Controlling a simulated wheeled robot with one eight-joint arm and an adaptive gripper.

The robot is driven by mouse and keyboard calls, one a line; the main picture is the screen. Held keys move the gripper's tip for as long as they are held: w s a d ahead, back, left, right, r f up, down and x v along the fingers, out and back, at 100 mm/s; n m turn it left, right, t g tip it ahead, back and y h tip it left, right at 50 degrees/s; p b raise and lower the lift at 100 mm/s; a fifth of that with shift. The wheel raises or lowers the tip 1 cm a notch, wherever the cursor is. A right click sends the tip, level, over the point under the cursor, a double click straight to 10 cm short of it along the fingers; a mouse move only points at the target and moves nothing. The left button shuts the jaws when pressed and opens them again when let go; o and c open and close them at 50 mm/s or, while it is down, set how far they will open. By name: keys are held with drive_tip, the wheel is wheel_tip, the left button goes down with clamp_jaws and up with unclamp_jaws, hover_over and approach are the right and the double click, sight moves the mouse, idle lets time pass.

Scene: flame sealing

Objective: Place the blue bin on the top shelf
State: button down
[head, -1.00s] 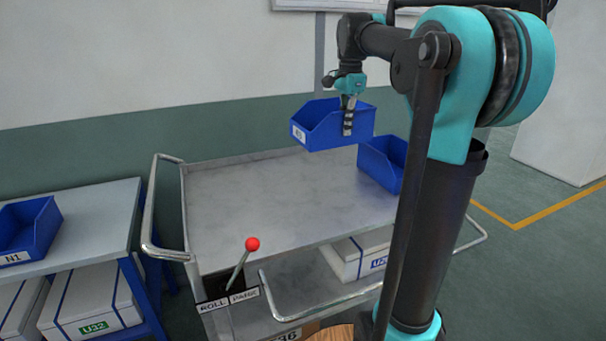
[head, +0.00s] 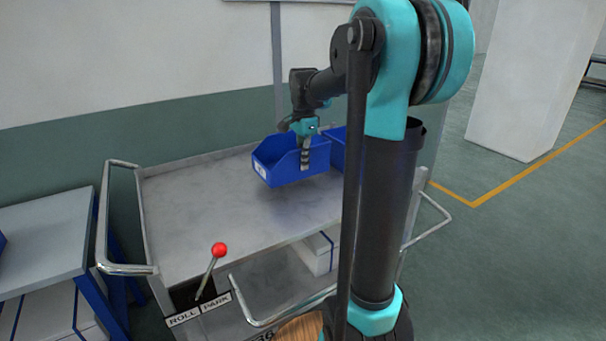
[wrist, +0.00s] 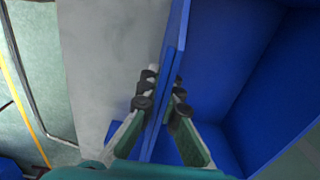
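The blue bin (head: 282,168) with a white label is in my gripper (head: 305,160) over the right part of the cart's grey top shelf (head: 215,205). It looks roughly level and low over the surface; I cannot tell whether it touches. In the wrist view my gripper (wrist: 160,98) has one finger on each side of the blue bin's wall (wrist: 170,80), shut on it. The bin's inside, seen at right in that view, looks empty.
A second blue bin (head: 338,145) stands just behind and right of the held one, partly hidden. A red-knobbed lever (head: 219,250) rises at the cart's front left. White boxes (head: 316,255) sit on the lower shelf. The top's left part is clear. A side table (head: 45,240) stands left.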

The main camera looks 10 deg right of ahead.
sight(303, 177)
drive_tip(key=shift+f, duration=2.15)
drive_tip(key=shift+f, duration=0.1)
drive_tip(key=c, duration=1.7)
unclamp_jaws()
wheel_tip(303, 177, up, 12)
drive_tip(key=shift+s+r, duration=0.1)
